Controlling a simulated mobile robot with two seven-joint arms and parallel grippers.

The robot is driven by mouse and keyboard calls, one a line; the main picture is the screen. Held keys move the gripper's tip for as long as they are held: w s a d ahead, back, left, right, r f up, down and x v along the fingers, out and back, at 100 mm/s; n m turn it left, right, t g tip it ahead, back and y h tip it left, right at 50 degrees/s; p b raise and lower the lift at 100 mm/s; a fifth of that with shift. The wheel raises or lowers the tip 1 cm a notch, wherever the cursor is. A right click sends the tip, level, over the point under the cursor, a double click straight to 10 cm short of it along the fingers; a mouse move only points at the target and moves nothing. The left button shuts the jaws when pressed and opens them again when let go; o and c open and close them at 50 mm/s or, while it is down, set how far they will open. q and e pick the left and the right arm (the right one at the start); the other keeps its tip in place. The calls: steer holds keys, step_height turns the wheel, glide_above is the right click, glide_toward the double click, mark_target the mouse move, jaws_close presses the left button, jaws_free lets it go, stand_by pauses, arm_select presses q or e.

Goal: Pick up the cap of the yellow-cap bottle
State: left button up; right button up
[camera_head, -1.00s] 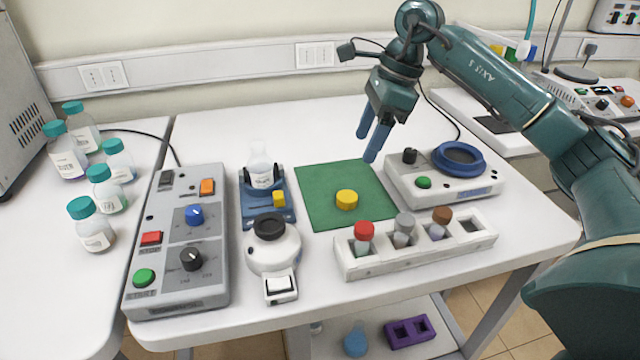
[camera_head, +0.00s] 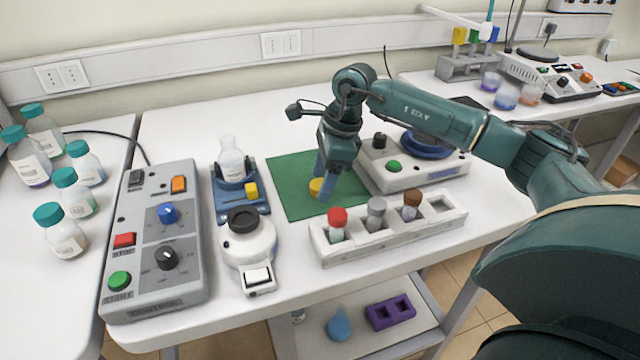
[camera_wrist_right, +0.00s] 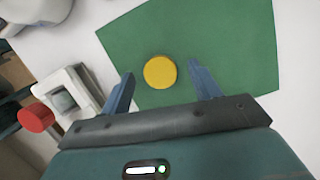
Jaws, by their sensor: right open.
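The yellow cap (camera_head: 316,187) lies on the green mat (camera_head: 285,190), with no bottle under it that I can see. It also shows in the right wrist view (camera_wrist_right: 160,72), just ahead of and between the fingertips. My right gripper (camera_head: 324,180) is above the mat at the cap, with its blue fingers pointing down and partly covering it. In the right wrist view the fingers (camera_wrist_right: 158,72) are open and apart, with nothing between them touching. A capless bottle (camera_head: 231,163) stands in a blue holder (camera_head: 226,204) left of the mat. My left gripper is not in view.
A white rack (camera_head: 385,237) with red-, grey- and brown-capped vials stands in front of the mat. A white device with a blue ring (camera_head: 428,143) is behind to the right. A grey control box (camera_head: 190,275) and teal-capped bottles (camera_head: 65,240) are at left.

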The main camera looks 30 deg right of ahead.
steer(key=shift+f, duration=0.35)
steer(key=shift+c, duration=0.3)
steer(key=c, duration=1)
steer(key=shift+r, duration=0.1)
